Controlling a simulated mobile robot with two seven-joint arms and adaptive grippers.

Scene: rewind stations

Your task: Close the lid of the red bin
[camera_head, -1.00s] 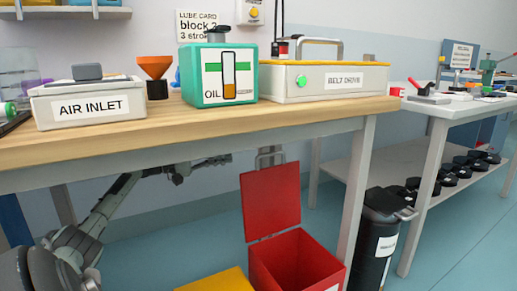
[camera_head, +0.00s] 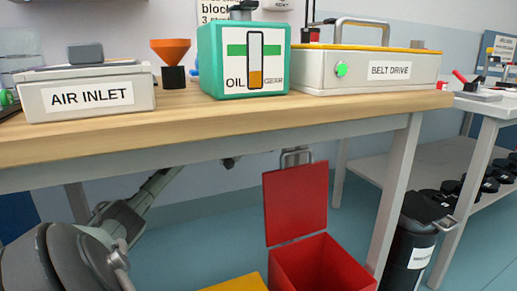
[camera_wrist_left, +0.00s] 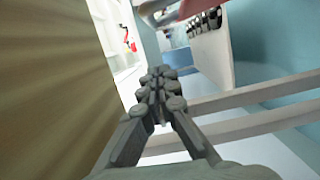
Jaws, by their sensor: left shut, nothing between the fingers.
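The red bin (camera_head: 322,264) stands on the floor under the front of the workbench. Its red lid (camera_head: 296,203) is open and stands upright at the bin's back edge, with a grey metal handle (camera_head: 297,157) at its top. My left arm reaches under the bench from the left. The tip of my left gripper (camera_head: 231,162) shows just below the bench rail, left of the lid and apart from it; most of it is hidden. In the left wrist view the left gripper (camera_wrist_left: 160,82) is shut and empty. My right gripper is not in view.
The workbench top (camera_head: 180,120) and its leg (camera_head: 397,190) are close to the bin. A yellow bin lid (camera_head: 238,284) lies left of the red bin, and a black bin (camera_head: 411,245) stands right of the leg. Blue floor is free behind.

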